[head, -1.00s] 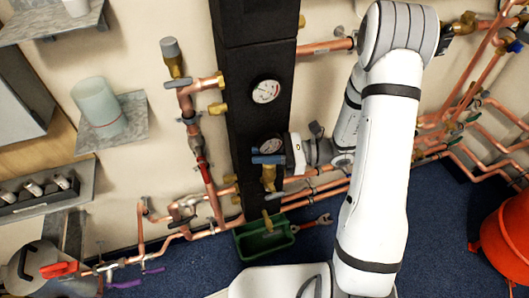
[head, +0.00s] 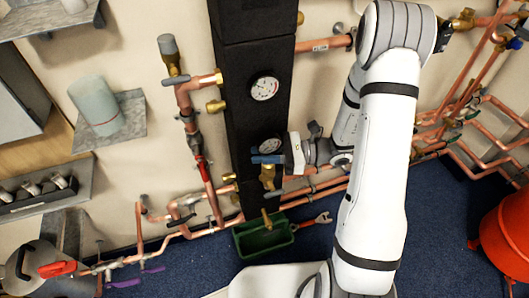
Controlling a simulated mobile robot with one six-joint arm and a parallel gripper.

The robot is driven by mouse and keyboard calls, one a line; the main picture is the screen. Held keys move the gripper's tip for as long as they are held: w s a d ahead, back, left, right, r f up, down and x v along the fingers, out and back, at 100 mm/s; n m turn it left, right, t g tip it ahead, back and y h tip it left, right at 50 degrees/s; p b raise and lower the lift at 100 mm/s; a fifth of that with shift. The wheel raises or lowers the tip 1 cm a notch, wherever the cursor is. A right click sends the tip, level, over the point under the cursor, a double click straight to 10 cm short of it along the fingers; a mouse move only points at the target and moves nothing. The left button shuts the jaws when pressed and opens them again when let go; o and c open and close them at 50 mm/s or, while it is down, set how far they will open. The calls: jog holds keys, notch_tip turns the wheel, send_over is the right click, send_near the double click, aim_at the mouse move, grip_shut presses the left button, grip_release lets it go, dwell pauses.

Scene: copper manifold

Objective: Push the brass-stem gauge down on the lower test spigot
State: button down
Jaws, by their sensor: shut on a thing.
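My gripper (head: 279,157) is at the lower front of the black column, reaching in from the right. It is shut on what looks like the brass-stem gauge. A round white dial (head: 270,145) shows just above the jaws, partly covered. A dark blue bar and a brass body (head: 267,178) show at and below the fingertips. I cannot tell whether the dial and this brass body are one piece. A small brass outlet (head: 266,217), perhaps the lower test spigot, points down above the green tray. Whether the gauge stem is seated on a spigot is hidden.
A second dial (head: 265,88) sits higher on the black column (head: 250,50). Copper pipes run left and right. A green tray (head: 250,246) and a red wrench (head: 317,220) are below. An orange bucket (head: 503,245) stands right; a grey-green cup (head: 98,105) sits on a left shelf.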

jog(key=shift+f+b, duration=0.35)
jog(key=shift+f, duration=0.25)
jog(key=c, duration=1.2)
grip_release()
jog(key=shift+c, duration=0.2)
jog(key=d, duration=0.7)
jog(key=shift+d, duration=0.4)
